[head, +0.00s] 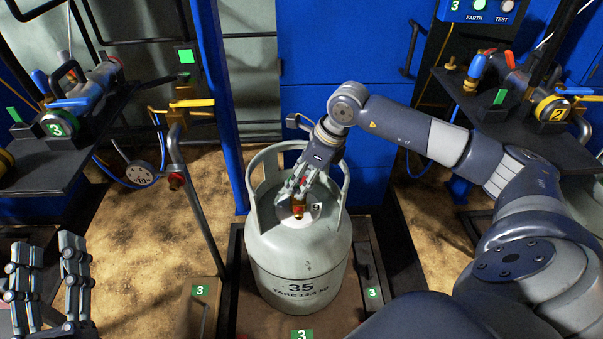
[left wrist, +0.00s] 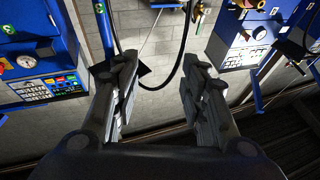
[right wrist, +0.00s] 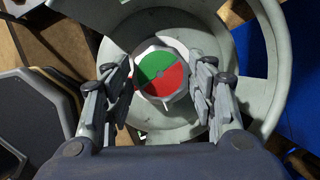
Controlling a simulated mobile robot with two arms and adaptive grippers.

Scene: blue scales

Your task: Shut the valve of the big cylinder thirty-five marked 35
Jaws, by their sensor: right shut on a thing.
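The big cylinder (head: 297,258) is pale grey, upright, and marked 35 on its front, with a handled collar around its top. Its valve (head: 298,209) shows as a bit of red and brass under my right gripper (head: 297,194). In the right wrist view the valve's round knob (right wrist: 163,76) has a green and a red part and a white rim.
The cylinder stands on a low platform with green 3 labels (head: 302,335). A bench (head: 60,172) with hose fittings is at the left, another (head: 490,128) at the right. A grey post with a yellow-handled valve (head: 186,104) stands left of the cylinder. Blue panels are behind.

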